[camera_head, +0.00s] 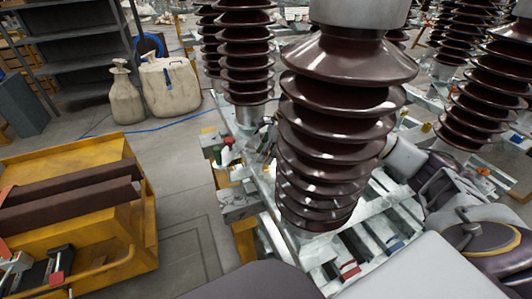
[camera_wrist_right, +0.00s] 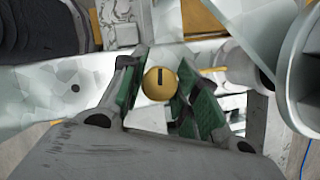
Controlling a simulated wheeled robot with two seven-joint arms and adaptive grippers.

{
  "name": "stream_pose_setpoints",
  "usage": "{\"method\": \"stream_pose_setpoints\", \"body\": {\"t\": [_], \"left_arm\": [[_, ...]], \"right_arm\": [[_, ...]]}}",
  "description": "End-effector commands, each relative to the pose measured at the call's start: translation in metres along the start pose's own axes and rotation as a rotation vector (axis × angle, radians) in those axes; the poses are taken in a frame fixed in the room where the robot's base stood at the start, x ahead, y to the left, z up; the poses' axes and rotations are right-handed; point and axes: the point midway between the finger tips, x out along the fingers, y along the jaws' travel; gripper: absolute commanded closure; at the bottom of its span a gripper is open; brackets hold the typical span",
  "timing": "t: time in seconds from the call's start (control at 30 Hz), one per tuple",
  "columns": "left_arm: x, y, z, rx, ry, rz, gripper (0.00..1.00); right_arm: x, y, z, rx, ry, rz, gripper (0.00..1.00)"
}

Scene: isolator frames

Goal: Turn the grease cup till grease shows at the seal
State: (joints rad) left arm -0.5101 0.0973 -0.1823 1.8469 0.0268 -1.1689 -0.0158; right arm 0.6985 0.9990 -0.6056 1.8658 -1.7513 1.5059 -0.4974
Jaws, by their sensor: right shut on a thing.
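The grease cup (camera_wrist_right: 160,84) is a small round brass-yellow cap with a dark slot mark, seen face-on in the middle of the right wrist view. My right gripper (camera_wrist_right: 158,90) has its green-padded fingers on either side of it and is shut on it. The slot mark stands nearly upright in that view. I cannot make out the seal or any grease. In the head view the cup is not visible, and my right arm comes in from the right behind the big brown insulator (camera_head: 325,125). My left gripper is not in view.
More ribbed brown insulators (camera_head: 245,55) stand close around on a pale metal frame (camera_head: 385,235). A yellow cart (camera_head: 130,225) with dark beams is at the left. Grey shelves (camera_head: 80,50) and two beige sacks (camera_head: 170,85) stand behind. Bare floor lies between cart and frame.

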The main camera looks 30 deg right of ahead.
Motion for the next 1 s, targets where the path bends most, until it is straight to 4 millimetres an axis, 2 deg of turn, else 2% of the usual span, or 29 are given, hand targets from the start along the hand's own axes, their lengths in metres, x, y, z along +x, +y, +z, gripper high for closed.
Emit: {"method": "stream_pose_setpoints", "body": {"t": [0.47,1.0], "left_arm": [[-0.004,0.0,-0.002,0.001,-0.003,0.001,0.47],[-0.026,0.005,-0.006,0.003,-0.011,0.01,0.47]], "right_arm": [[0.0,0.0,0.0,0.124,0.0,-0.054,0.92],[0.0,0.0,0.0,0.437,-0.001,-0.183,0.92]]}}
